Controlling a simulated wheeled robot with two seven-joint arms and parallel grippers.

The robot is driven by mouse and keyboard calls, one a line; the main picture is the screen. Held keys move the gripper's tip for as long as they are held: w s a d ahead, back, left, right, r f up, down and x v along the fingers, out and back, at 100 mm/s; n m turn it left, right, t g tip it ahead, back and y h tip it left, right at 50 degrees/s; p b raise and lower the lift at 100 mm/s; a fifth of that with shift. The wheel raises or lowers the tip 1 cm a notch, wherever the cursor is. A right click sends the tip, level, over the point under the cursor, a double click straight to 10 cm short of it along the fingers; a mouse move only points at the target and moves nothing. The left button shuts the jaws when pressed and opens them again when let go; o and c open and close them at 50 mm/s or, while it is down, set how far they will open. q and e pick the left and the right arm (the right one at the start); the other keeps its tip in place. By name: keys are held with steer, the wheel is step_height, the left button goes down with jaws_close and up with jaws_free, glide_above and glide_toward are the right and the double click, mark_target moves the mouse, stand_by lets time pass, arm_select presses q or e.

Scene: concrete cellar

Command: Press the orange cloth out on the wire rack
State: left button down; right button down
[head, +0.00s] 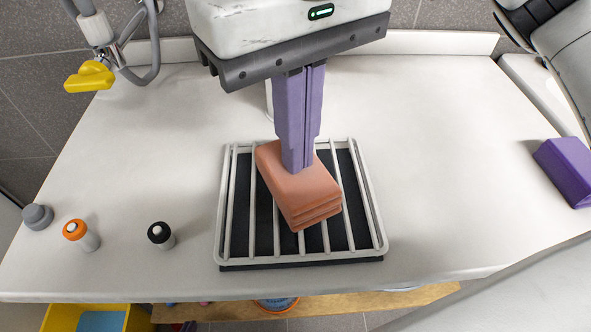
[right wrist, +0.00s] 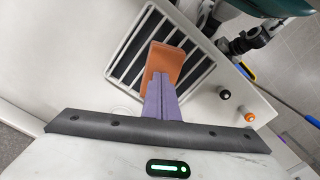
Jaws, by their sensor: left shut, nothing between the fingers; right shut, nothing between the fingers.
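The orange cloth (head: 305,200) is a folded stack of several layers lying askew on the wire rack (head: 375,225). The rack has pale bars over a dark tray. My right gripper (head: 298,168) comes down from the top of the head view with its purple fingers shut together. Their tips meet the far part of the cloth's upper face, hiding part of it; they seem to touch it. In the right wrist view the cloth (right wrist: 164,62) lies beyond the same shut fingers, with the rack (right wrist: 205,50) around it. My left gripper cannot be made out in either view.
A black-capped bottle (head: 161,236), an orange-capped bottle (head: 82,235) and a grey knob-like item (head: 37,217) stand left of the rack. A yellow fitting (head: 90,77) hangs at upper left. A purple block (head: 568,172) is at the right. The white worktop (head: 440,150) is clear between.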

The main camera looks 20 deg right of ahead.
steer(key=shift+s+f, duration=0.1)
steer(key=shift+f, duration=0.2)
stand_by(0.8)
steer(key=shift+r, duration=0.35)
stand_by(1.3)
steer(key=shift+f, duration=0.1)
steer(key=shift+f, duration=0.15)
stand_by(0.4)
steer(key=shift+r, duration=0.2)
stand_by(0.5)
steer(key=shift+r+p, duration=0.7)
steer(key=shift+r, duration=0.1)
steer(key=shift+r+p, duration=1.7)
steer(key=shift+r, duration=0.2)
